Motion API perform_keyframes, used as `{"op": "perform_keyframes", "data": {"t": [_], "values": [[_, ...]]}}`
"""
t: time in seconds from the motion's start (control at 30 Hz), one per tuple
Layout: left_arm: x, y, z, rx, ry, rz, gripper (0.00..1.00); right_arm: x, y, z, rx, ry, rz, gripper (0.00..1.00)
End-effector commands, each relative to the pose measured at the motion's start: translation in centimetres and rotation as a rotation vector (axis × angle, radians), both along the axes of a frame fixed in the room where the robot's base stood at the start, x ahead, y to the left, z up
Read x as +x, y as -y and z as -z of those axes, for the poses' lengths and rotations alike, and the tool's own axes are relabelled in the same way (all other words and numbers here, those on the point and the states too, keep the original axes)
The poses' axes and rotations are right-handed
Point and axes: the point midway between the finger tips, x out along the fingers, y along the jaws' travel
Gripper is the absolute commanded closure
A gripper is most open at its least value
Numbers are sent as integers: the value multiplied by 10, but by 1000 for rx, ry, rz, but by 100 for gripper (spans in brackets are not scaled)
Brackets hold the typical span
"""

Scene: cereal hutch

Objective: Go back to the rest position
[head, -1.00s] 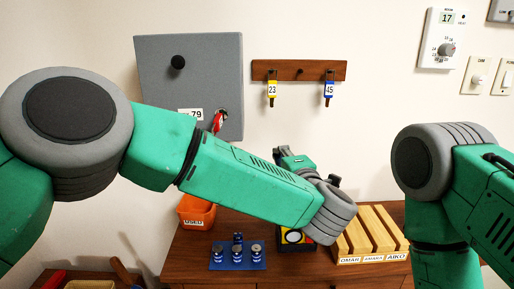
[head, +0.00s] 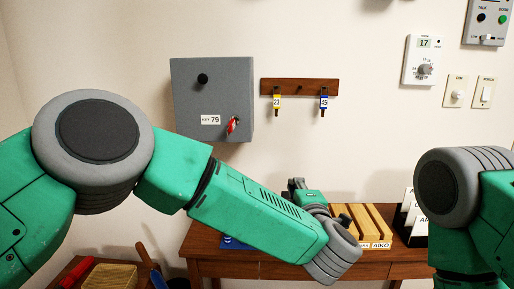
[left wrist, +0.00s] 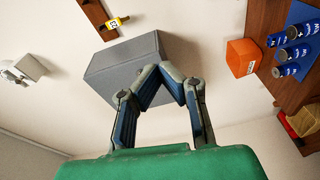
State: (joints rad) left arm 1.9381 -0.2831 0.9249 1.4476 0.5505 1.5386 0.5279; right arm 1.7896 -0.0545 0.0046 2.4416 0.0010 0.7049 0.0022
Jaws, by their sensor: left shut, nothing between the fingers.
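My left arm crosses the head view from the left. Its gripper (head: 296,190) shows small behind my forearm, above the wooden table. In the left wrist view the gripper (left wrist: 163,72) has its fingertips together and nothing between them, with the grey key box (left wrist: 125,65) behind them. My right arm stands at the right edge of the head view, and its gripper is out of view. The grey box (head: 215,85) hangs on the wall with a red key in its lock, apart from my gripper.
A peg rail (head: 300,86) with two tagged keys hangs beside the box. Slatted wooden holder (head: 375,225) stands on the table (head: 210,240), partly hidden by my arm. An orange bin (left wrist: 242,57) and several blue-labelled cylinders (left wrist: 290,52) show in the wrist view. Wall controls (head: 424,60) are upper right.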

Motion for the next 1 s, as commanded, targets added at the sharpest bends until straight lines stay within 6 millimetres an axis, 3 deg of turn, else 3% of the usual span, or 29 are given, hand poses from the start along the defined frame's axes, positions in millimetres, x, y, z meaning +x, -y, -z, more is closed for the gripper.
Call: {"op": "perform_keyframes", "data": {"t": [0.37, 0.57, 0.7, 0.8, 1.0], "values": [[-22, -26, 103, 327, -141, 214, 100, 0, 0, 1, 0, 1, 0, 60], [-57, -70, 190, 572, -300, 390, 100, 0, 0, 2, 0, 0, 0, 60], [-109, -128, 264, 777, -478, 559, 100, 0, 0, 3, 0, 1, 0, 60], [-154, -174, 306, 894, -617, 678, 100, 0, 0, 4, 0, 1, 0, 60], [-262, -267, 360, 1062, -911, 919, 100, 0, 0, 4, 0, 0, 0, 60]]}}
